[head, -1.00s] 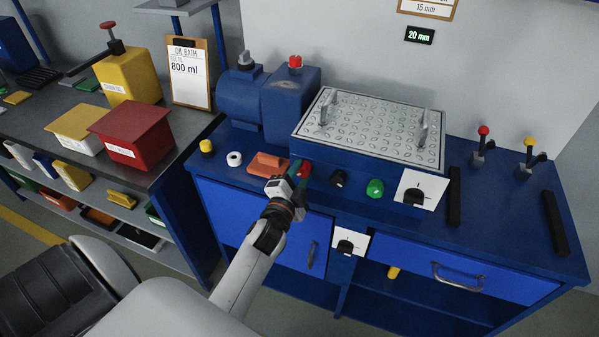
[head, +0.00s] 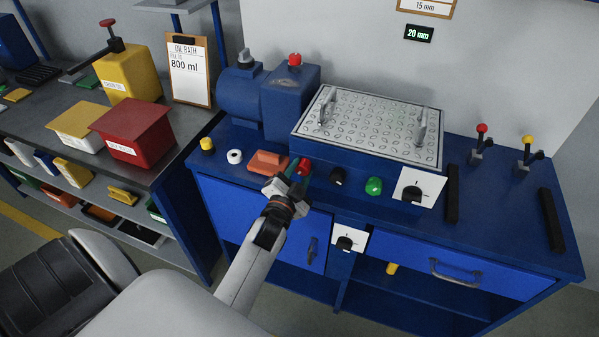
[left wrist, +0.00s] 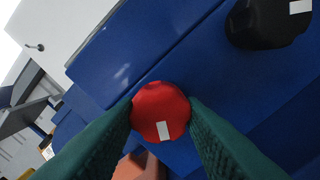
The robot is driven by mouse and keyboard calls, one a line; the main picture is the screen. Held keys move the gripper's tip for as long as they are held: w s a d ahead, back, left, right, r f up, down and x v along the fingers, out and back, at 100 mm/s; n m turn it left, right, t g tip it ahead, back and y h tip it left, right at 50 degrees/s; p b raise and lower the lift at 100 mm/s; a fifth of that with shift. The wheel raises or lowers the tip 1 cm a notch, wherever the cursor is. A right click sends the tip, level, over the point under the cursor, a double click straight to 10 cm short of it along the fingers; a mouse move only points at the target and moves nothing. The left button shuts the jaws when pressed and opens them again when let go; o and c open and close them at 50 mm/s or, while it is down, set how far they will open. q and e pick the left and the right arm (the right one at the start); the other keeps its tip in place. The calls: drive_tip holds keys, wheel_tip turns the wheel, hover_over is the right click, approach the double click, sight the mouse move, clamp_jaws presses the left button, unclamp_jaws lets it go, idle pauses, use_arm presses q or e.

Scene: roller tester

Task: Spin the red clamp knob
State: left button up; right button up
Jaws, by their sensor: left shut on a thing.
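The red clamp knob (head: 305,167) sits on the front face of the blue tester, left of a black knob (head: 338,177) and a green knob (head: 374,186). In the left wrist view the red knob (left wrist: 160,111) is round with a white mark near its lower edge. My left gripper (head: 299,172) is at the red knob; its two green fingers (left wrist: 163,125) lie against the knob's left and right sides, shut on it. My right gripper is not in view.
An orange block (head: 268,162), a white ring (head: 234,157) and a yellow knob (head: 207,144) are on the bench left of my gripper. Two levers (head: 480,142) stand at the right.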

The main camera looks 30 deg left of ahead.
use_arm(q)
drive_tip(key=o, duration=1)
drive_tip(key=shift+s+d+f, duration=0.1)
drive_tip(key=shift+s+f, duration=0.05)
drive_tip(key=shift+s, duration=0.4)
drive_tip(key=b+v, duration=0.2)
drive_tip(key=v, duration=0.9)
